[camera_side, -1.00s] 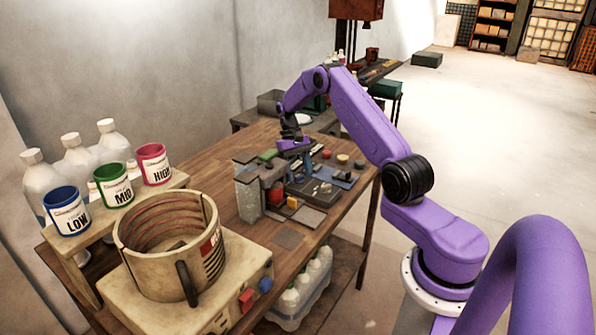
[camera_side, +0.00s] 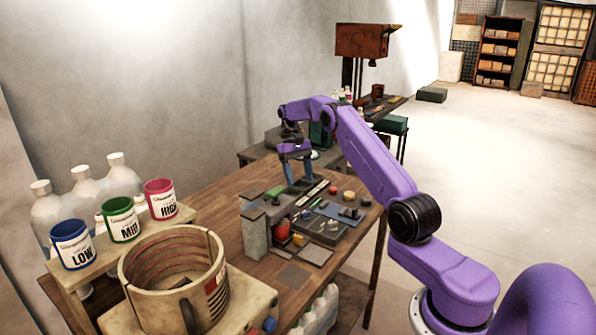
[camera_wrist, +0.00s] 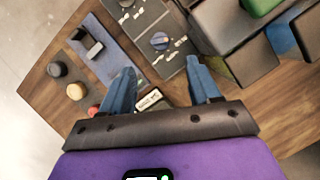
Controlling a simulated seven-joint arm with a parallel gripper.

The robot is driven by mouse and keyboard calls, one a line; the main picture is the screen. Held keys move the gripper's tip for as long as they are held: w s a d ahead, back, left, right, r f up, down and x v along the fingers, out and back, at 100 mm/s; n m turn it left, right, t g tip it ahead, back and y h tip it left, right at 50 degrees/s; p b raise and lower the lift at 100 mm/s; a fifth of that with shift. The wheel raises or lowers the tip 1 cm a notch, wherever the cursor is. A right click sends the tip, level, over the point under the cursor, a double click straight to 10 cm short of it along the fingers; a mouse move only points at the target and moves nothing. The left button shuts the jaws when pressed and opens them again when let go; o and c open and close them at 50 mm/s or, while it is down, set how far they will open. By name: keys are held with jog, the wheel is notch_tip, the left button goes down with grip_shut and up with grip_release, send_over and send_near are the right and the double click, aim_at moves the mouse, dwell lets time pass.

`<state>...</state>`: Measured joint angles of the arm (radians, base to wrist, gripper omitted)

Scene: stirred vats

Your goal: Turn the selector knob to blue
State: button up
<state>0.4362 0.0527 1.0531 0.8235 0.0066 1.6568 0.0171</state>
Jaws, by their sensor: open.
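A small round blue knob (camera_wrist: 160,41) sits on a dark plate (camera_wrist: 168,62) with white markings in the wrist view. A thin yellow mark shows on it; its exact setting is too small to read. My gripper (camera_wrist: 162,68) is open and empty, its two blue fingers apart, with the knob showing beyond and between the fingertips. In the side view my gripper (camera_side: 301,183) points down above the far part of the wooden bench (camera_side: 212,204), behind the dark control panels (camera_side: 322,228). The knob cannot be made out clearly there.
Grey blocks (camera_wrist: 240,50) stand right of the knob. A blue plate with a dark block (camera_wrist: 88,43) and round black, yellow and red buttons lie left. The vat (camera_side: 172,275) and a shelf with blue, green and pink mugs (camera_side: 160,199) stand at the near left.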

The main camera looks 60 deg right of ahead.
jog(key=shift+v, duration=0.9)
